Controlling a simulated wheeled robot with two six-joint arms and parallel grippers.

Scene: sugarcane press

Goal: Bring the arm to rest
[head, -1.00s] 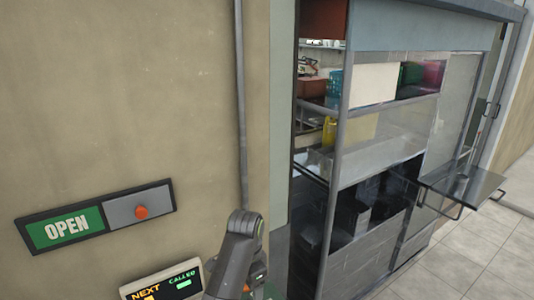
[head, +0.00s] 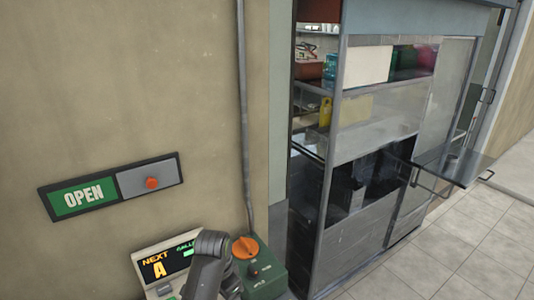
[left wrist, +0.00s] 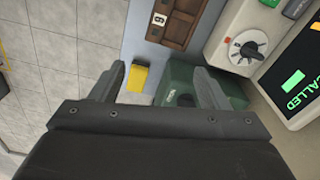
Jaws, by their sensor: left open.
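My left arm comes up from the bottom of the head view, in front of the NEXT/CALLED display box (head: 158,262) and beside a green box with an orange knob (head: 262,278). The gripper's fingers cannot be made out there. In the left wrist view my left gripper (left wrist: 160,85) is open, with nothing between its fingertips. Beyond it are the green box (left wrist: 180,78) and a small yellow object (left wrist: 138,77). My right gripper is not in view.
An OPEN sign with a red button (head: 110,187) is on the beige wall. A glass-fronted shelving unit (head: 375,150) stands right, with a shelf (head: 455,166) sticking out. Tiled floor (head: 430,250) is clear at lower right. The wrist view shows a white panel with a dial (left wrist: 238,42).

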